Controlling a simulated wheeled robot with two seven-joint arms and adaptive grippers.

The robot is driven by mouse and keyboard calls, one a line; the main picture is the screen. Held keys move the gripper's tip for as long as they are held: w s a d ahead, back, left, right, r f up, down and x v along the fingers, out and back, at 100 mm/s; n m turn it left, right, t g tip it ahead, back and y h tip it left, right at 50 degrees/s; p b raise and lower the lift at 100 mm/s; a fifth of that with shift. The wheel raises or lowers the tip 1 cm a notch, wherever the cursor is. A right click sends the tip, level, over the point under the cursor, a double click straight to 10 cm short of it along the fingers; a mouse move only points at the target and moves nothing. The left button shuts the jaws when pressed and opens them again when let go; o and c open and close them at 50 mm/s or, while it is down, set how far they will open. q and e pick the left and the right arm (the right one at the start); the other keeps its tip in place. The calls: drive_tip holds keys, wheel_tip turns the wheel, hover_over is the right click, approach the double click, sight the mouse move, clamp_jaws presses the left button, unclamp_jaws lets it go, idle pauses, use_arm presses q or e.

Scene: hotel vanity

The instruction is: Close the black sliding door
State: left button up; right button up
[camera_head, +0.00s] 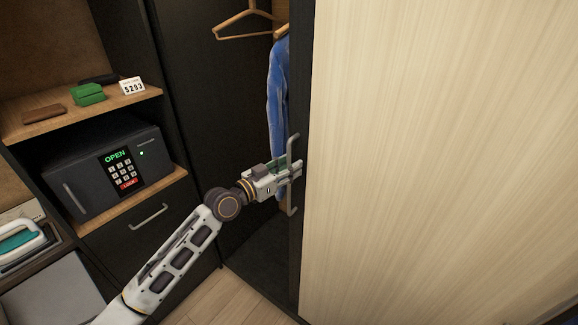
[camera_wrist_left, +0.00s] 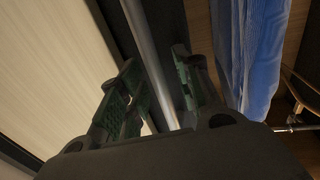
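The sliding door shows in the head view as a wide pale wood panel (camera_head: 440,160) with a black edge strip (camera_head: 305,80) on its left. A grey metal bar handle (camera_head: 293,211) stands upright on this strip. Left of the strip the wardrobe is open. My left gripper (camera_head: 290,170) is at the middle of the handle. In the left wrist view, the handle bar (camera_wrist_left: 144,40) runs between the two green-padded fingers of the gripper (camera_wrist_left: 160,85), with gaps visible beside it, so the fingers are open around it. My right gripper is not in view.
A blue garment (camera_head: 279,90) and a wooden hanger (camera_head: 243,30) hang in the open wardrobe just behind my gripper. To the left are a black safe (camera_head: 75,165) reading OPEN, a wooden shelf (camera_head: 60,122) with small items, and a drawer handle (camera_head: 150,216).

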use_arm(q)
drive_tip(key=shift+c, duration=0.2)
clamp_jaws()
drive_tip(key=shift+w+a, duration=0.1)
idle(0.5)
